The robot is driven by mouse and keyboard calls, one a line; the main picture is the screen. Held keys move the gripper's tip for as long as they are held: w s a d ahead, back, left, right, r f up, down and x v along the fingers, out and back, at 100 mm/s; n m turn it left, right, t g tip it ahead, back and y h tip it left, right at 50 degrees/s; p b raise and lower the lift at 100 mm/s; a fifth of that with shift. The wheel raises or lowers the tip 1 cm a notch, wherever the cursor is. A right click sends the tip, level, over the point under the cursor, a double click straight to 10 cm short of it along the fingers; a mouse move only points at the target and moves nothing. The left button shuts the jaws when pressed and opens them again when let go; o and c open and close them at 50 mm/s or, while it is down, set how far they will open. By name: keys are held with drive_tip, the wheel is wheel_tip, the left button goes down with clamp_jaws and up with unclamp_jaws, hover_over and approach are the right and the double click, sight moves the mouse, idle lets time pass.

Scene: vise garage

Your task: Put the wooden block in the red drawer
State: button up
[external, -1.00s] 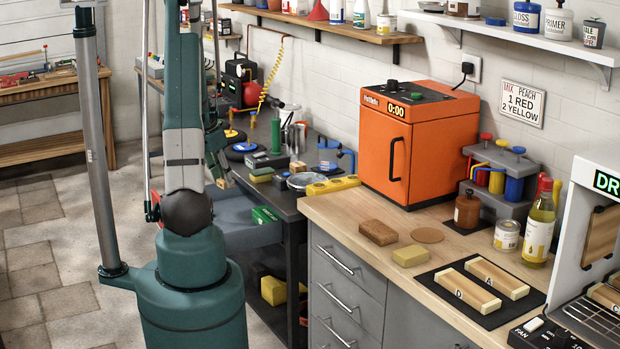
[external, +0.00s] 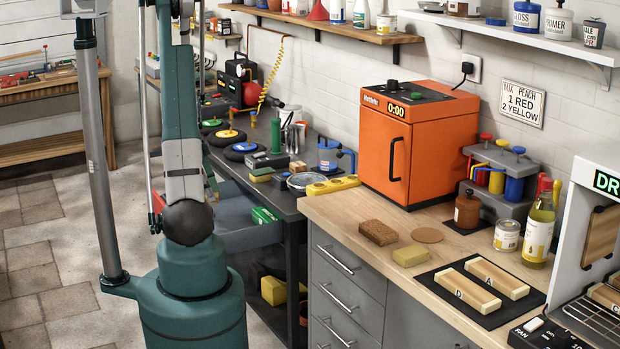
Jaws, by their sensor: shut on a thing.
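My arm stands at the left, and its links hide my gripper, so I cannot see its fingers or what they hold. A small red patch (external: 158,201) shows beside my arm's lower joint; I cannot tell whether it is part of the red drawer. No other red drawer shows. I cannot pick out the wooden block for certain.
An orange oven (external: 385,150), a brown sponge (external: 378,232) and a yellow sponge (external: 411,255) are on the counter (external: 345,215). Grey drawers (external: 345,280) below are shut.

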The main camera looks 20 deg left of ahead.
drive_tip(key=shift+f, duration=0.1)
drive_tip(key=shift+f+b, duration=0.85)
drive_tip(key=shift+f, duration=2.15)
drive_tip(key=shift+f, duration=0.15)
drive_tip(key=shift+f+b, duration=0.55)
drive_tip(key=shift+f, duration=1.2)
drive_tip(key=shift+f, duration=0.2)
drive_tip(key=o, duration=0.9)
drive_tip(key=shift+c, duration=0.2)
drive_tip(key=shift+r, duration=0.2)
drive_tip(key=p+v, duration=0.3)
drive_tip(key=v, duration=0.9)
